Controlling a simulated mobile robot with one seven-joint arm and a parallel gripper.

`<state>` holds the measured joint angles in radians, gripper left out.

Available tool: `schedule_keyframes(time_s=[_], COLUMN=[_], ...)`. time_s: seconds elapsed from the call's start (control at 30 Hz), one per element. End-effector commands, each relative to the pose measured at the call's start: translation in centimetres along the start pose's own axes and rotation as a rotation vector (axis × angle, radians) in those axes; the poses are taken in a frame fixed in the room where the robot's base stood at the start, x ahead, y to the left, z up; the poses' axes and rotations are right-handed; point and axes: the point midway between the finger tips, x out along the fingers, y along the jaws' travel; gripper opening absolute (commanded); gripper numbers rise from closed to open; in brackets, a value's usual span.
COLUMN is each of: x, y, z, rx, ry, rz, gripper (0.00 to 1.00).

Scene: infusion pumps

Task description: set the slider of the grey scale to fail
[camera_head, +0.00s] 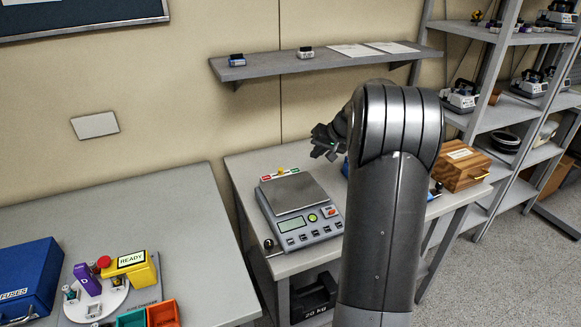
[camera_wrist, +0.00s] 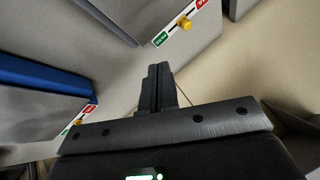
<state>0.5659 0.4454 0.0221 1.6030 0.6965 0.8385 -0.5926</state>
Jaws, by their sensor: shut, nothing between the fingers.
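The grey scale (camera_head: 296,192) stands on the table, with a display and buttons at its front. At its back edge is a slider strip with a yellow knob (camera_head: 281,171). The knob sits about midway between a red label (camera_head: 266,178) on the left and a green label (camera_head: 295,170) on the right. In the wrist view the yellow knob (camera_wrist: 184,22) shows at the top, between the green label (camera_wrist: 160,40) and the red label (camera_wrist: 201,3). The label text is too small to read surely. My gripper (camera_wrist: 155,72) is shut, empty and apart from the knob. In the head view my gripper (camera_head: 322,148) is right of the strip.
A blue device (camera_wrist: 45,80) with a second yellow-knob slider (camera_wrist: 78,122) is beside the scale, mostly hidden by my arm in the head view. A wooden box (camera_head: 461,167) stands at the table's right. A wall shelf (camera_head: 290,66) hangs above the table.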

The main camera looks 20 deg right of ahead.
Motion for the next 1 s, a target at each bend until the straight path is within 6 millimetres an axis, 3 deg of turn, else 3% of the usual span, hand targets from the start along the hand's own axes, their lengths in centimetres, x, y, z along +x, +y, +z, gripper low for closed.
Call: schedule_keyframes(time_s=[0.27, 0.7, 0.8, 1.0], x=[1.7, 10.6, 11.1, 11.9], y=[-0.1, -0.3, -1.9, -3.3], z=[0.1, 0.1, 0.1, 0.1], rx=[0.000, -0.002, -0.005, -0.002], ry=[-0.003, -0.004, -0.001, -0.001], rz=[-0.001, -0.001, -0.001, 0.000], gripper=[0.00, 0.00, 0.00, 0.00])
